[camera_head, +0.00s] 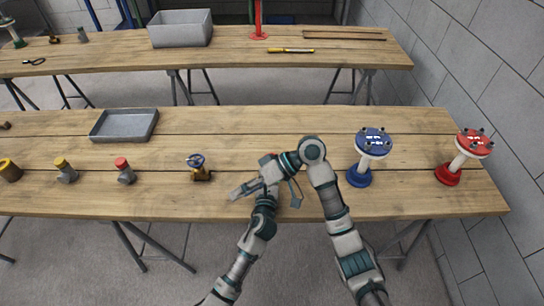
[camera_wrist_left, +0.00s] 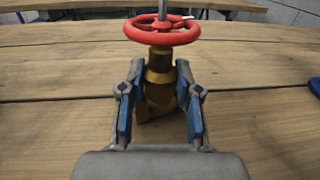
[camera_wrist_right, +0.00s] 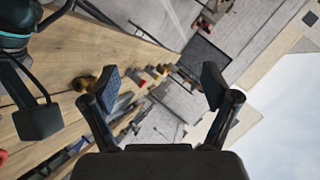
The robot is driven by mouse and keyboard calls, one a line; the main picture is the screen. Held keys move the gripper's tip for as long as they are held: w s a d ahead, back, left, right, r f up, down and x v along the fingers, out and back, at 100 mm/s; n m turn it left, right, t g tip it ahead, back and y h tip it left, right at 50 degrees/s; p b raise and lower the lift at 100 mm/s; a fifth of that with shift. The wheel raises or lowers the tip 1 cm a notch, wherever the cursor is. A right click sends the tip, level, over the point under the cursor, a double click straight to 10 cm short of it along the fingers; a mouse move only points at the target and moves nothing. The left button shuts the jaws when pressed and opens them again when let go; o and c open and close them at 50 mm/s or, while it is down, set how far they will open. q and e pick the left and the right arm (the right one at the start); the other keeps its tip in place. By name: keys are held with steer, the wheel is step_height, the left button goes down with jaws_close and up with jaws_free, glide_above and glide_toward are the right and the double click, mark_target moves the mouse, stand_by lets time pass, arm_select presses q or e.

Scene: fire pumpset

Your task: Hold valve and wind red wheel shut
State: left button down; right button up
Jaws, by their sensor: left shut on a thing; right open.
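The brass valve (camera_wrist_left: 160,82) stands upright on the wooden table in the left wrist view, with its red wheel (camera_wrist_left: 133,29) on top. My left gripper (camera_wrist_left: 158,98) is shut on the valve body, one finger on each side, below the wheel. My right gripper (camera_head: 240,190) points left near the left wrist, close to the valve. It is open and empty in the right wrist view (camera_wrist_right: 161,85), and touches neither wheel nor valve.
A blue flanged piece (camera_head: 358,178) and a red one (camera_head: 450,174) stand to the right. A small blue-wheeled valve (camera_head: 200,168), red-capped (camera_head: 125,172) and yellow-capped (camera_head: 66,172) fittings and a grey tray (camera_head: 124,126) lie left. The front table (camera_head: 420,195) is clear between them.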

steer(key=w+d+r+n+t+h, duration=0.2)
steer(key=w+d+n+t+h, duration=0.4)
steer(key=n, duration=0.8)
steer(key=w+d+r+n+t+h, duration=0.25)
steer(key=w+n+h, duration=0.4)
steer(key=n, duration=0.75)
steer(key=shift+y, duration=0.85)
steer(key=x, duration=1.3)
steer(key=shift+w, duration=0.2)
steer(key=c, duration=1.2)
